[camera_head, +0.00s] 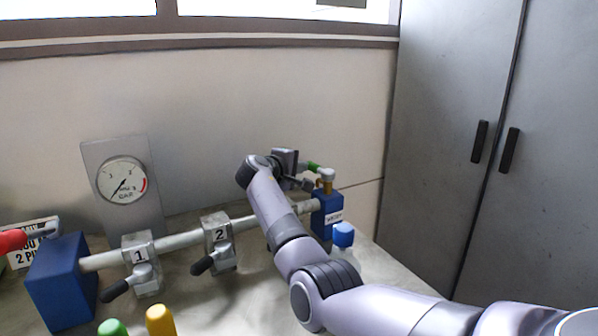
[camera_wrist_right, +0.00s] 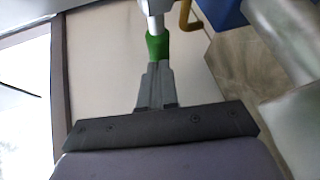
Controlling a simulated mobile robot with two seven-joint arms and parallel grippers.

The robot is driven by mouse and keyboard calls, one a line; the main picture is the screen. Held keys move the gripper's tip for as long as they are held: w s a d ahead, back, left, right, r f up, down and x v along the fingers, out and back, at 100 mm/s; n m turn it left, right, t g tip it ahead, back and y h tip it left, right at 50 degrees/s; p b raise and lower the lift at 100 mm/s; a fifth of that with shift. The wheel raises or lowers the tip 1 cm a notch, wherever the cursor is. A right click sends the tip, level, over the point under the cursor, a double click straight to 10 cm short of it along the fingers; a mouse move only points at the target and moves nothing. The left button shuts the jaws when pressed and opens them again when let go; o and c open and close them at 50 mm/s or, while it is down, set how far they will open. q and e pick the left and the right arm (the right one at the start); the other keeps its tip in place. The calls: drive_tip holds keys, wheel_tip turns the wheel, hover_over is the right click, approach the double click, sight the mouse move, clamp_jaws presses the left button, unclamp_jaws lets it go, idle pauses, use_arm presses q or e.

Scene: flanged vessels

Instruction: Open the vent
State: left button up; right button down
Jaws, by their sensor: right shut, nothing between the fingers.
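A blue block (camera_head: 326,215) with a small white label, too small to read surely, sits at the right end of the horizontal pipe. A brass fitting with a grey cap (camera_head: 326,178) stands on it, and a green-sleeved handle (camera_head: 314,167) reaches from it toward the back left. My right gripper (camera_head: 309,185) is shut and empty beside the handle. In the right wrist view, the closed fingertips (camera_wrist_right: 155,66) are at the end of the green sleeve (camera_wrist_right: 158,47); I cannot tell whether they touch. My left gripper is not in view.
A gauge (camera_head: 122,181) stands behind. Bottles with blue (camera_head: 343,234), yellow (camera_head: 160,320) and green (camera_head: 112,327) caps stand in front.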

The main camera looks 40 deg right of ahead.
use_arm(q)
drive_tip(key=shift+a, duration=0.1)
use_arm(e)
drive_tip(key=shift+w+d, duration=0.15)
drive_tip(key=shift+d, duration=0.45)
idle(0.4)
drive_tip(key=shift+r, duration=0.1)
